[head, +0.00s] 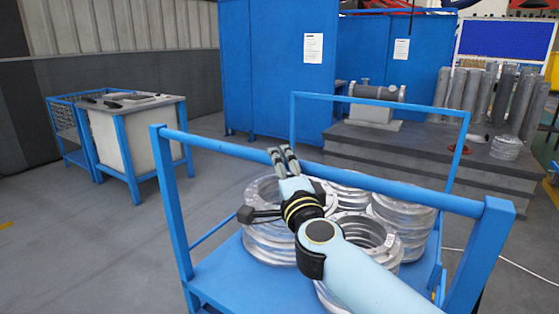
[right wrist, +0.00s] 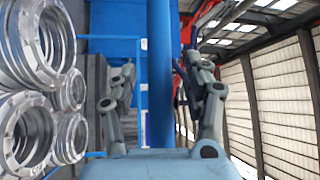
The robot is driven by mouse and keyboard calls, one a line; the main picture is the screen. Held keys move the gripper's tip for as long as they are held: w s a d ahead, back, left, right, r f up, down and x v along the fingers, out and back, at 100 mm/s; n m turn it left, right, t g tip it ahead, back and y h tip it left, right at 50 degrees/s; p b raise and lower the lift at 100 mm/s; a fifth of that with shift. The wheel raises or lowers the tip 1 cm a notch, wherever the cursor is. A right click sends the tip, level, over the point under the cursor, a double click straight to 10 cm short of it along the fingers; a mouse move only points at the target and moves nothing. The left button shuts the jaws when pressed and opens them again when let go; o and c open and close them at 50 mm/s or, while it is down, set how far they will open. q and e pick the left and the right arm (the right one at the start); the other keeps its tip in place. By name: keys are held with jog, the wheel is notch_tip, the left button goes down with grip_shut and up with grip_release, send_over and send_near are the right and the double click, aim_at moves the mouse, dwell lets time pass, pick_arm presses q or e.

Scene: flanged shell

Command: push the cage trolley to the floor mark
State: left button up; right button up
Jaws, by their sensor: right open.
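The cage trolley is a blue frame cart with a near push bar (head: 392,190), a far hoop (head: 380,101) and a blue deck (head: 228,272). Stacks of silver flanged rings (head: 262,238) stand on the deck. My right gripper (head: 283,158) reaches over the rings to the push bar. In the right wrist view the blue bar (right wrist: 160,90) runs between its two spread fingers (right wrist: 163,75), with gaps on both sides. The gripper is open. My left gripper is not in view. I cannot make out a clear floor mark.
A blue-framed table (head: 140,110) with dark items on top stands at the left. Tall blue panels (head: 270,70) stand behind. A grey platform (head: 400,150) with metal cylinders is at the back right. Grey floor (head: 90,250) is clear at the left, with a yellow stripe at the edge.

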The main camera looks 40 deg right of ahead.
jog(key=shift+x, duration=1.2)
jog(key=shift+f, duration=0.1)
grip_shut()
